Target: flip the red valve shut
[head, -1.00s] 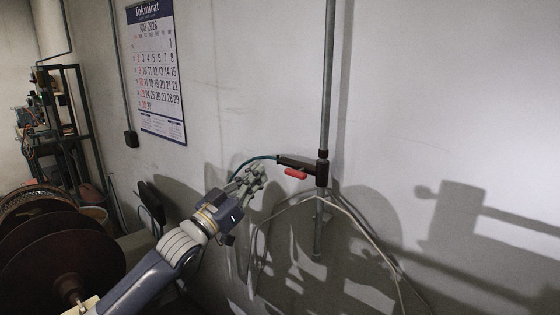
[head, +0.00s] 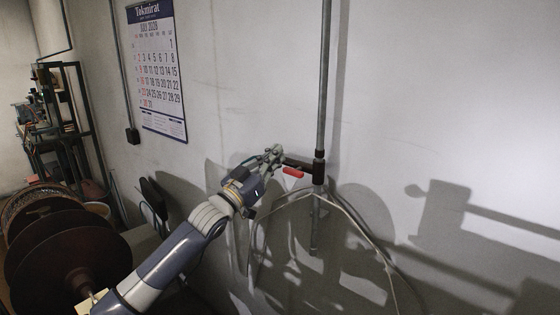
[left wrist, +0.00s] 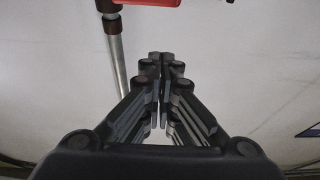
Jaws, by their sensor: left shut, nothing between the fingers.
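The red valve handle (head: 293,172) sticks out to the left along a dark fitting (head: 303,164) on a grey vertical pipe. In the left wrist view the red handle (left wrist: 150,2) shows at the top edge, partly cut off. My left gripper (head: 275,152) is shut and empty. In the head view its fingertips appear just left of the red handle, near the hose end of the fitting. In the left wrist view the shut fingertips (left wrist: 160,57) lie below the handle, with a gap in the picture. I cannot tell the distance in depth. My right gripper is not in view.
The grey pipe (head: 325,80) runs up the pale wall. A calendar (head: 157,70) hangs at the left. Large brown reels (head: 70,255) stand at lower left beside my arm. The wall to the right is bare.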

